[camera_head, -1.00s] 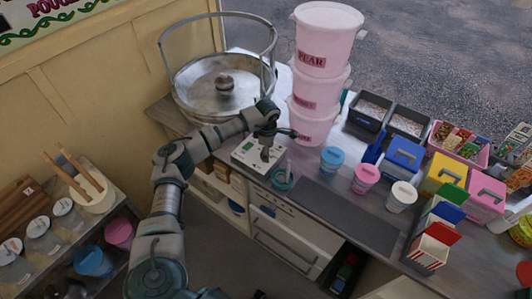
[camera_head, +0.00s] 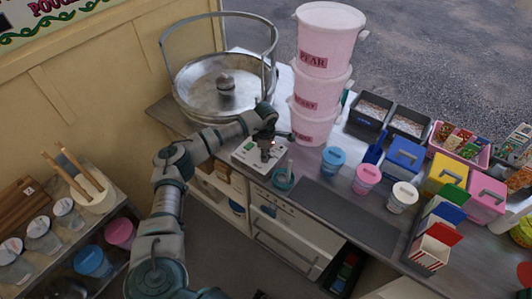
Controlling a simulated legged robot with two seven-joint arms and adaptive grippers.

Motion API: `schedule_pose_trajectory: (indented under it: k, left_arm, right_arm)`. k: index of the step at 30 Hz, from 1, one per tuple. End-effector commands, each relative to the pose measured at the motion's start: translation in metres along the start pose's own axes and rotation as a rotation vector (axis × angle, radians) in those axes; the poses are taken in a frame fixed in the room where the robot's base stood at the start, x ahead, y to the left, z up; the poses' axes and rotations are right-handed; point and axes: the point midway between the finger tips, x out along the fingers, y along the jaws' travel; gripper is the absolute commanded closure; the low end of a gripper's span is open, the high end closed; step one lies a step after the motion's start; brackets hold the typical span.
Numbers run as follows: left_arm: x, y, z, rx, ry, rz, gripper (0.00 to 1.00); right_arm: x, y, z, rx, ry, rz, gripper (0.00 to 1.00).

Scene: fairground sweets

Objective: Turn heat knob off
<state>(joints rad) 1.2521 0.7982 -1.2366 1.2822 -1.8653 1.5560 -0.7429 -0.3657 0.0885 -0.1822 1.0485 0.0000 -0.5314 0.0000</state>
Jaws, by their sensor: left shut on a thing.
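A small white control box (camera_head: 246,155) with buttons and a knob sits on the counter, in front of the round metal candyfloss pan (camera_head: 203,93). My left arm comes in from the lower left, and my left gripper (camera_head: 267,153) points down over the box's right part. Its fingers are shut on the dark heat knob there. The knob is mostly hidden by the fingers, and its setting cannot be read. My right gripper is not in view.
A stack of pink tubs (camera_head: 312,95) stands right behind the gripper. Coloured tubs, boxes and a blue scoop (camera_head: 374,153) crowd the right. A dark mat (camera_head: 345,213) lies clear on the counter.

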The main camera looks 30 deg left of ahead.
Motion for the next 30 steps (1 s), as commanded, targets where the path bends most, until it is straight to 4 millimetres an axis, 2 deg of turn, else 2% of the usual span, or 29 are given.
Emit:
schedule_pose_trajectory:
  k: [1, 5, 17, 30]
  left_arm:
    - [-0.003, 0.000, 0.008, 0.009, -0.018, 0.006, 0.97]
    - [-0.004, 0.001, 0.008, 0.010, -0.020, 0.007, 0.96]
    - [-0.006, 0.002, 0.010, -0.083, -0.016, 0.008, 0.96]
    - [-0.007, 0.004, 0.009, -0.460, 0.001, 0.006, 0.96]
  right_arm:
    - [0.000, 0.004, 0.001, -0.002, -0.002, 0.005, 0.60]
    - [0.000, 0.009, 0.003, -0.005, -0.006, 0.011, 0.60]
    - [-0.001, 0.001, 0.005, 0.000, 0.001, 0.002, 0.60]
    - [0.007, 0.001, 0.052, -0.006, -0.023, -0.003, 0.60]
